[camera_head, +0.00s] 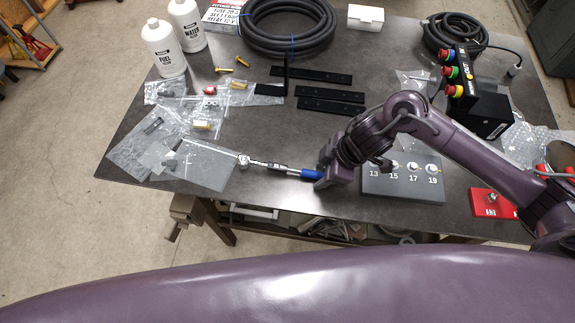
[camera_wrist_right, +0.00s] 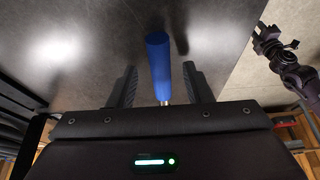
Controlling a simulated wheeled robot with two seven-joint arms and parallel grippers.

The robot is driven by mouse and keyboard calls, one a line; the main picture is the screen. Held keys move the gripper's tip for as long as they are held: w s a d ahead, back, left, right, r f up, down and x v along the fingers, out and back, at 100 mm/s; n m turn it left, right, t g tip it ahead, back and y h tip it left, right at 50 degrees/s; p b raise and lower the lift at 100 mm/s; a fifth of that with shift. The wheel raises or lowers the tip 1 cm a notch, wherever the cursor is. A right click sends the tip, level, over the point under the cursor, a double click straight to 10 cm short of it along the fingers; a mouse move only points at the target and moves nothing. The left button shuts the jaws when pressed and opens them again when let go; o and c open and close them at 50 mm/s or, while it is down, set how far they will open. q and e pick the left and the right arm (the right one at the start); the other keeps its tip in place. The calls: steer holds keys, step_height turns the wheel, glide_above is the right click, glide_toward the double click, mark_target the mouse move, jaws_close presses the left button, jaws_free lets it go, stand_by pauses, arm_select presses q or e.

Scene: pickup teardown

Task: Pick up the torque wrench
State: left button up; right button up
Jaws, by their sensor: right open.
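The torque wrench (camera_head: 272,166) lies on the dark table near its front edge, with a silver head at the left and a blue handle at the right. My right gripper (camera_head: 326,177) is at the handle end, its arm coming in from the right. In the right wrist view, the blue handle (camera_wrist_right: 158,62) lies between the two black fingers of my right gripper (camera_wrist_right: 160,85), with a gap on each side. The right gripper is open. My left gripper is not in the head view.
A grey socket block (camera_head: 405,190) marked 13 to 19 stands just right of the gripper. Plastic bags (camera_head: 205,165) lie left of the wrench head. Black flat bars (camera_head: 330,107) lie behind. A red block (camera_head: 490,203) and a button box (camera_head: 462,80) are at the right.

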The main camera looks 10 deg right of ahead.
steer(key=shift+a+f, duration=0.15)
steer(key=shift+f, duration=0.05)
jaws_close()
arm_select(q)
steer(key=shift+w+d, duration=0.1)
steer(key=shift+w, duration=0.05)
arm_select(e)
steer(key=shift+w+r, duration=0.1)
